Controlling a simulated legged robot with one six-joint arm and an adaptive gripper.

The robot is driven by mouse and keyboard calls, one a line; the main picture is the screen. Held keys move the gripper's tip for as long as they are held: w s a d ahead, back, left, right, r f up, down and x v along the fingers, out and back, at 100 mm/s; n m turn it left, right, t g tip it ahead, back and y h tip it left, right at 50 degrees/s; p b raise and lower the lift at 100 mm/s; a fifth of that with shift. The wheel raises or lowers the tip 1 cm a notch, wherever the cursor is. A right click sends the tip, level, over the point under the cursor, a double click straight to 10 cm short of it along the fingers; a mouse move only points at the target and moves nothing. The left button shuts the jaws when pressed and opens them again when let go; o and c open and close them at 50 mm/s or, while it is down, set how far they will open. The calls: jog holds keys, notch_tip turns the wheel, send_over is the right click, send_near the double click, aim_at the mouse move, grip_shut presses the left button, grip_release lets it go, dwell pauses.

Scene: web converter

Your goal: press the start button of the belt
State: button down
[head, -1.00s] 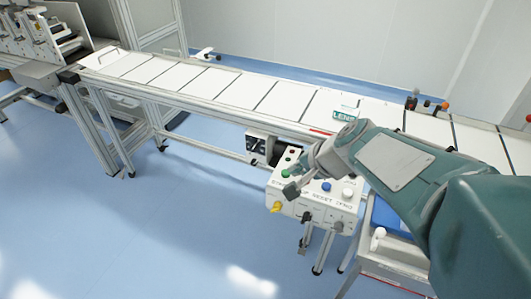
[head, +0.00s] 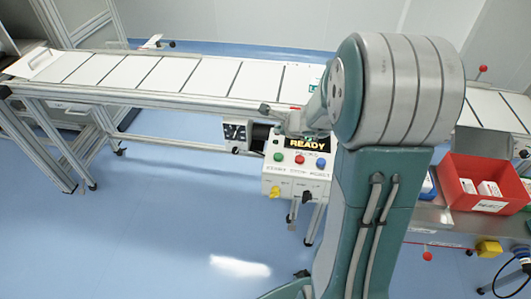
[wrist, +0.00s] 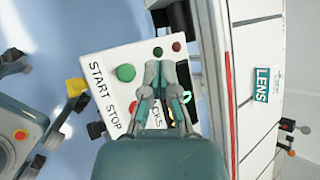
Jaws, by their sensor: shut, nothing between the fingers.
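The start button is the green button (wrist: 126,72) above the word START on the white control box (wrist: 105,48). In the head view the green button (head: 279,157) is leftmost in a row with a red button (head: 300,159) and a blue button (head: 321,163). A display (head: 307,143) above them reads READY. My gripper (wrist: 160,66) is shut and empty, seen over the panel, its tips to the right of the green button in the wrist view. It partly hides the red button (wrist: 133,106). I cannot tell its height above the panel.
The belt (head: 160,74) with white plates runs behind the box. A yellow knob (head: 275,191) and a black knob (head: 307,195) are on the box front. A red bin (head: 462,199) with small cartons stands at right. Blue floor at left is free.

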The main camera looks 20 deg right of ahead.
aim_at(280, 156)
notch_tip(280, 156, down, 4)
jog(key=shift+d+f, duration=0.1)
jog(key=shift+f, duration=0.05)
jog(key=f, duration=0.2)
jog(key=d+f, duration=0.1)
jog(key=f, duration=0.1)
jog(key=shift+f, duration=0.15)
jog(key=shift+a+f, duration=0.2)
jog(key=shift+a, duration=0.05)
dwell(0.3)
jog(key=shift+d, duration=0.15)
dwell(0.3)
dwell(0.8)
jog(key=shift+s+f, duration=0.1)
jog(key=shift+f, duration=0.25)
